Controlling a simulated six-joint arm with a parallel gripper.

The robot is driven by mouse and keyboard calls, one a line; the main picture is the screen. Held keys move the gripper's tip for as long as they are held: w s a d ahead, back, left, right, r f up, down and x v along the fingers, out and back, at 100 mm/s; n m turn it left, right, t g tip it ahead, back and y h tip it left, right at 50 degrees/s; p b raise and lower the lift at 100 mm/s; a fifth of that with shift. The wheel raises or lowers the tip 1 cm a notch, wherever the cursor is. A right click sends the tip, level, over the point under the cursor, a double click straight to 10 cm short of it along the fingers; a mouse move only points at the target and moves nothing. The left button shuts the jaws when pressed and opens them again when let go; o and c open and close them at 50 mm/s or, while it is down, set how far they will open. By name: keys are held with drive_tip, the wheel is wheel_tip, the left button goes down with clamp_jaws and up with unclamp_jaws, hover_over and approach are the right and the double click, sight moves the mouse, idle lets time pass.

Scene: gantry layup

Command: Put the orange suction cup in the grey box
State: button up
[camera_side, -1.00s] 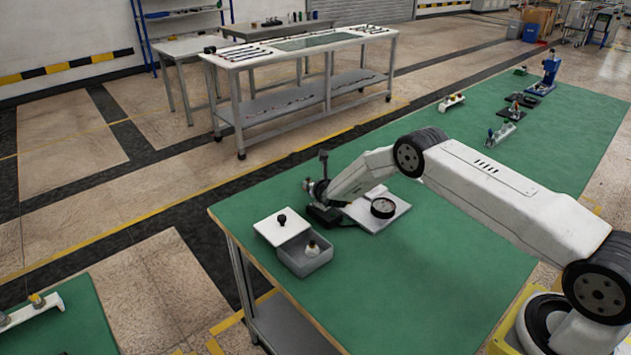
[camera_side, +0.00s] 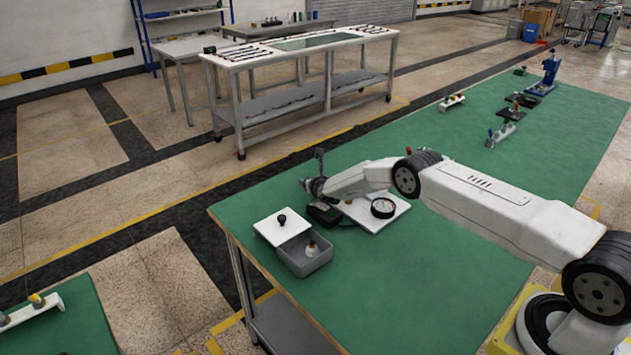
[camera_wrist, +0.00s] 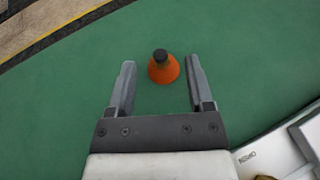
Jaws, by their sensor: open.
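The orange suction cup (camera_wrist: 163,70), a cone with a black top, stands on the green bench top in the wrist view. It lies between the tips of my gripper (camera_wrist: 160,64), which is open, with clear gaps on both sides. In the side view my gripper (camera_side: 323,213) is low over the bench behind the grey box; the cup is not visible there. The grey box (camera_side: 308,266) is open, with a small white, yellowish-topped piece (camera_side: 312,249) inside. Its white lid (camera_side: 271,231) with a black knob sits off to the box's back left.
A white plate with a round black-rimmed gauge (camera_side: 383,208) lies beside my gripper. A white object (camera_wrist: 280,155) fills the wrist view's lower right corner. Several small fixtures stand at the bench's far end. The green surface (camera_side: 410,285) right of the box is clear.

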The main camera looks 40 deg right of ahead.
drive_tip(key=shift+w+d+f, duration=0.25)
drive_tip(key=shift+w+f, duration=0.05)
drive_tip(key=shift+w, duration=0.25)
drive_tip(key=shift+w, duration=0.15)
idle(0.4)
clamp_jaws()
